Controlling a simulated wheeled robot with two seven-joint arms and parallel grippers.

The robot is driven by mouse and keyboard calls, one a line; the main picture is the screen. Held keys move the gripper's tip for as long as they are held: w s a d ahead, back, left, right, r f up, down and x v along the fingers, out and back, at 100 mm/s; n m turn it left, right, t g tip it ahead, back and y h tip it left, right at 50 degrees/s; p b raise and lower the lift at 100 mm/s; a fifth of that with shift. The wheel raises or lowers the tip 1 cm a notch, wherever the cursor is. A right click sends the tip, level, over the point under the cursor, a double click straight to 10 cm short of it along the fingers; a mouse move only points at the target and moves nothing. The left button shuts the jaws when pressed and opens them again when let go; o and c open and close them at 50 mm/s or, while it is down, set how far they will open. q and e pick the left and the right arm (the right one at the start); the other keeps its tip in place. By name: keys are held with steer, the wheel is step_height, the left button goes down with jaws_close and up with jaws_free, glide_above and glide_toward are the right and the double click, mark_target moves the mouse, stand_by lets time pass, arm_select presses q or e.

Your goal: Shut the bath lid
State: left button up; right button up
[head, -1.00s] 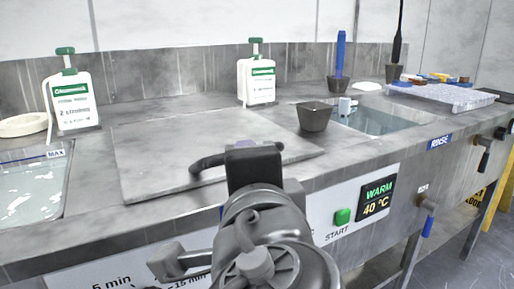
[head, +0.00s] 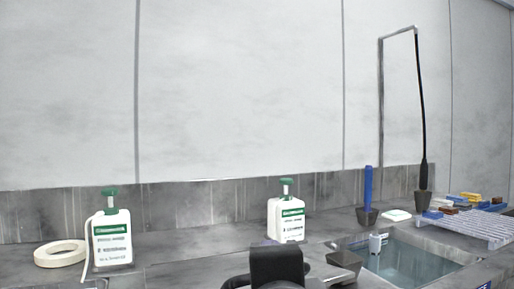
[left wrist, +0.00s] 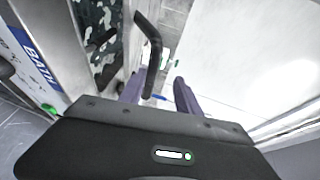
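The grey bath lid (head: 195,274) shows only as a strip at the bottom of the head view, lying roughly flat on the counter. Whether it is fully seated cannot be told. Its curved black handle (head: 236,282) pokes out left of my left gripper (head: 277,265), whose fingers are hidden there. In the left wrist view the handle (left wrist: 151,45) reaches down toward the space between the two purple fingers of my left gripper (left wrist: 162,98). The fingers are apart, with a gap around the handle's near end. My right gripper is not in view.
Two white bottles with green caps (head: 112,242) (head: 289,222) stand behind the lid. A tape roll (head: 60,254) lies at left. A dark cup (head: 344,261) and the open rinse basin (head: 410,262) are at right. The blue BATH label (left wrist: 38,62) is at left in the wrist view.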

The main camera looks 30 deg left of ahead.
arm_select(q)
steer(key=w+a+r+g+h+p, duration=0.1)
steer(key=w+a+r+p, duration=0.3)
steer(key=r+p, duration=0.4)
steer(key=w+a+r+n+g+h+p, duration=0.1)
steer(key=w+a+r+g+h+p, duration=0.1)
steer(key=a+r+p, duration=0.4)
step_height(320, 180, up, 3)
steer(key=w+g+p, duration=0.1)
steer(key=w+p, duration=0.1)
steer(key=p, duration=0.5)
steer(key=shift+a+n, duration=0.15)
steer(key=shift+n, duration=0.15)
steer(key=shift+r, duration=0.15)
steer(key=p+v, duration=0.3)
steer(key=v, duration=0.5)
steer(key=shift+s+d, duration=0.25)
steer(key=shift+s, duration=0.1)
